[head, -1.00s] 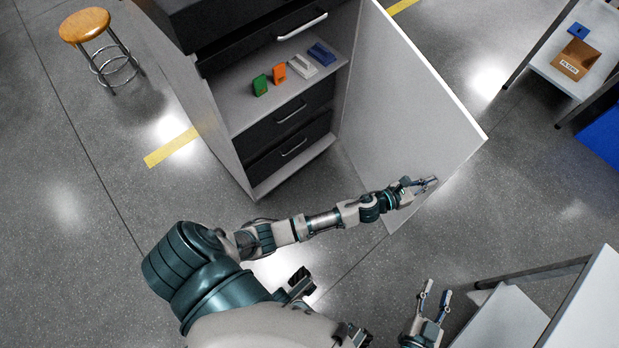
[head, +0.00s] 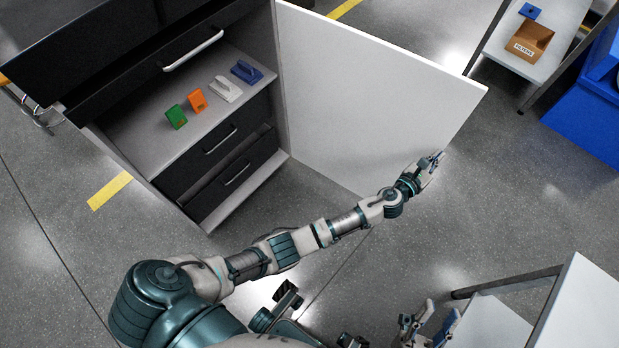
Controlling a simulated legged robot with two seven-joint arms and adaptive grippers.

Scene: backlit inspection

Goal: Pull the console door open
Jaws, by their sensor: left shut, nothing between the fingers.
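The console (head: 150,188) stands at the upper left with its white door (head: 370,95) swung wide open to the right. Its shelf (head: 150,140) and dark drawers (head: 222,160) are exposed. My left gripper (head: 437,158) is shut and empty, at the inner face of the door near its lower free corner. I cannot tell whether it touches the door. My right gripper (head: 432,318) is low in the picture, away from the door, with its fingers apart and nothing between them.
On the shelf are a green block (head: 176,117), an orange block (head: 197,100), a white piece (head: 225,89) and a blue piece (head: 247,72). A white table (head: 582,310) stands at lower right. A filters box (head: 530,42) and blue bin (head: 590,115) are at upper right.

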